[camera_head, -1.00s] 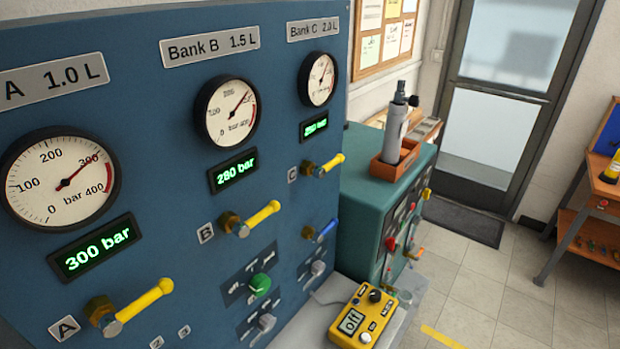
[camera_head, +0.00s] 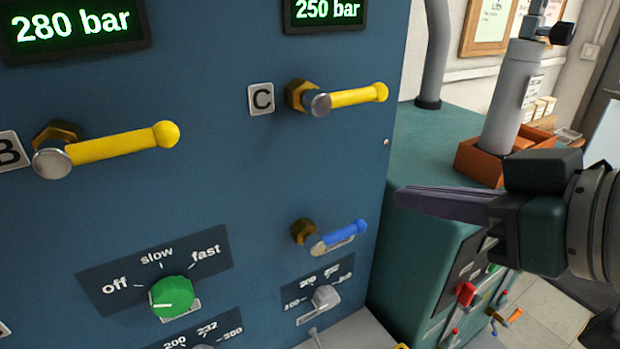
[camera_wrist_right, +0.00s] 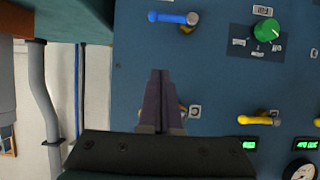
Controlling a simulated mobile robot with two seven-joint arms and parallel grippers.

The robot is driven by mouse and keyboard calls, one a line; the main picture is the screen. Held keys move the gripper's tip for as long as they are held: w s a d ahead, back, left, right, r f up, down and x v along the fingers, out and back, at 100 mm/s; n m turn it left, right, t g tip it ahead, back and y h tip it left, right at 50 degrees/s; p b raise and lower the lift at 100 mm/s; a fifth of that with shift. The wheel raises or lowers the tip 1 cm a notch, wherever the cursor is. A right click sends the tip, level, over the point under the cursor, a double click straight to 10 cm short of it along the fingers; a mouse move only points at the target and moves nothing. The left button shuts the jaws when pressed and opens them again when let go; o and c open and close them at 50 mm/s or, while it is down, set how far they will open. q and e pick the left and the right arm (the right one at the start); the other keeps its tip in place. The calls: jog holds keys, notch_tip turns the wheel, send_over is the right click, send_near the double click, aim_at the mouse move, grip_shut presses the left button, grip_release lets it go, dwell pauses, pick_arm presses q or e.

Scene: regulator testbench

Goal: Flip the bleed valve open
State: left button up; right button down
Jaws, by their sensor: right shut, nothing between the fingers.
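The blue-handled valve (camera_head: 337,238), which I take to be the bleed valve, is on the blue panel below valve C. Its handle points right and slightly up. It also shows at the top of the right wrist view (camera_wrist_right: 174,17). My right gripper (camera_head: 398,197) comes in from the right, its purple fingers shut with nothing between them. In the head view its tips are up and to the right of the blue handle, apart from it. The fingers (camera_wrist_right: 159,73) also show in the wrist view, hiding most of valve C. My left gripper is not in view.
Yellow-handled valves C (camera_head: 345,97) and B (camera_head: 120,143) stick out above and to the left. A green knob (camera_head: 172,296) and a grey knob (camera_head: 325,297) sit lower. A teal cabinet (camera_head: 420,150) with an orange tray (camera_head: 470,162) stands to the right.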

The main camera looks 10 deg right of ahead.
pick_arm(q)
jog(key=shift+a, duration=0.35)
pick_arm(e)
jog(key=shift+a, duration=0.15)
send_over(340, 234)
jog(key=d, duration=0.2)
notch_tip(340, 234, down, 4)
jog(key=shift+s+a, duration=0.1)
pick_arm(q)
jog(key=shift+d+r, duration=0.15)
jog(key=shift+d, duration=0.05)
pick_arm(e)
jog(key=shift+s+f, duration=0.15)
jog(key=shift+f, duration=0.9)
jog(key=shift+s+f, duration=0.1)
jog(key=shift+f, duration=0.95)
